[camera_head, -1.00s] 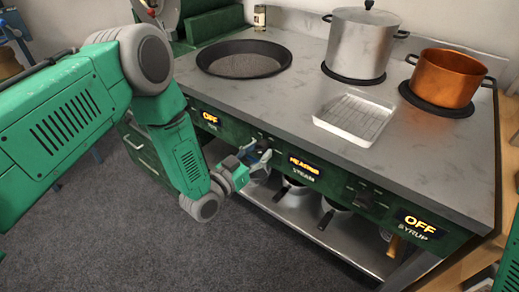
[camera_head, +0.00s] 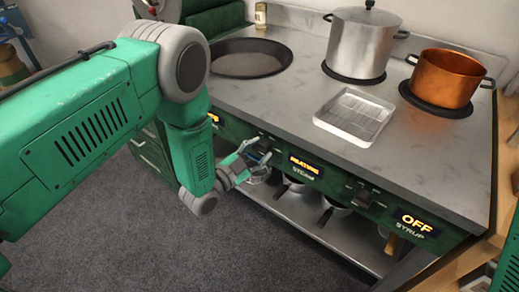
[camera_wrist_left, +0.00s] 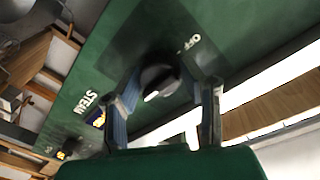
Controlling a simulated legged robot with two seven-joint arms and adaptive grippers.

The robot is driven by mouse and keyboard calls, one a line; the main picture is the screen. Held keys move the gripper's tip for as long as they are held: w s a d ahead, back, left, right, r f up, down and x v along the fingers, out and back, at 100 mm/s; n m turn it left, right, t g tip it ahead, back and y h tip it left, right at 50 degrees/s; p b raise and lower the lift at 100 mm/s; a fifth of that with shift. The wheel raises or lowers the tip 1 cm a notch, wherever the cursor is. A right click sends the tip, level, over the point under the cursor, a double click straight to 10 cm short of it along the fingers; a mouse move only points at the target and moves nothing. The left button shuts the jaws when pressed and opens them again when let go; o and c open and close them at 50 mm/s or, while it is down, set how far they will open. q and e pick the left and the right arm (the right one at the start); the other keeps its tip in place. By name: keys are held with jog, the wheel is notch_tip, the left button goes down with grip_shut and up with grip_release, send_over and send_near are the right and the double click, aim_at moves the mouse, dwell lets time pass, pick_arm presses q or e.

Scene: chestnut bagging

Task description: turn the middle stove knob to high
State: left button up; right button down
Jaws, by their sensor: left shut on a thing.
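The middle stove knob (camera_wrist_left: 158,80) is dark and round with a pale pointer mark. It sits on the green front panel beside the STEAM display (camera_head: 305,166), which is lit amber and reads HEATING. My left gripper (camera_head: 260,153) is at this knob, with its fingers on either side of it in the left wrist view, shut on it. In the head view the fingers mostly hide the knob. OFF lettering (camera_wrist_left: 188,43) shows on the panel near the knob. My right gripper is not in view.
On the counter stand a dark pan (camera_head: 250,57), a lidded steel pot (camera_head: 358,45), a copper pot (camera_head: 443,80) and a metal tray (camera_head: 354,116). The SYRUP display (camera_head: 416,223) reads OFF, with another knob (camera_head: 363,195) left of it. Pots sit on the shelf below.

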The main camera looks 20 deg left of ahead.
pick_arm(q)
jog(key=shift+s+f, duration=0.15)
jog(key=shift+f, duration=0.1)
jog(key=o, duration=1)
jog(key=shift+o, duration=0.7)
jog(key=shift+r, duration=0.1)
jog(key=v, duration=1.1)
jog(key=shift+s+a, duration=0.25)
jog(key=shift+s, duration=0.05)
